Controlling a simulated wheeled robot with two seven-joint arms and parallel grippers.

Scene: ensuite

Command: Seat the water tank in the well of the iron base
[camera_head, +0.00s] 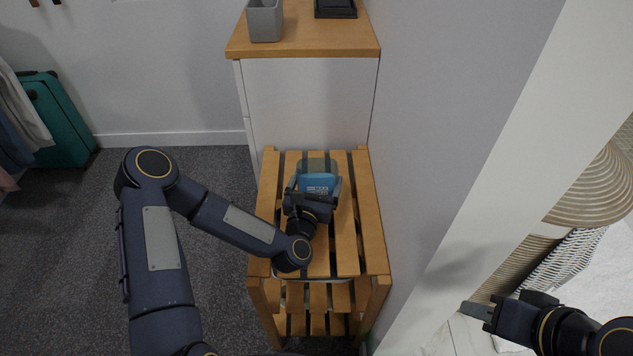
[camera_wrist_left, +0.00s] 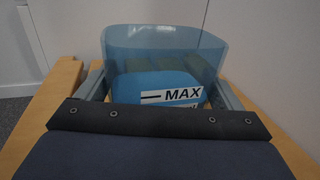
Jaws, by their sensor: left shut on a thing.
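The water tank (camera_head: 318,181) is translucent blue-grey with a bright blue lower part, above the slatted wooden bench. In the left wrist view the tank (camera_wrist_left: 165,58) shows a white "MAX" label and stands between the two grey fingers of my left gripper (camera_wrist_left: 160,95). My left gripper (camera_head: 318,188) is shut on it in the head view. The tank's lower end is hidden by the gripper, so I cannot tell whether it touches the slats.
The slatted bench (camera_head: 367,205) stands against the wall at right, with a lower slatted shelf. A white cabinet with a wooden top (camera_head: 310,38) is behind it, bearing a grey cup (camera_head: 265,20) and a dark tray (camera_head: 335,10). A green suitcase (camera_head: 62,120) stands far left.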

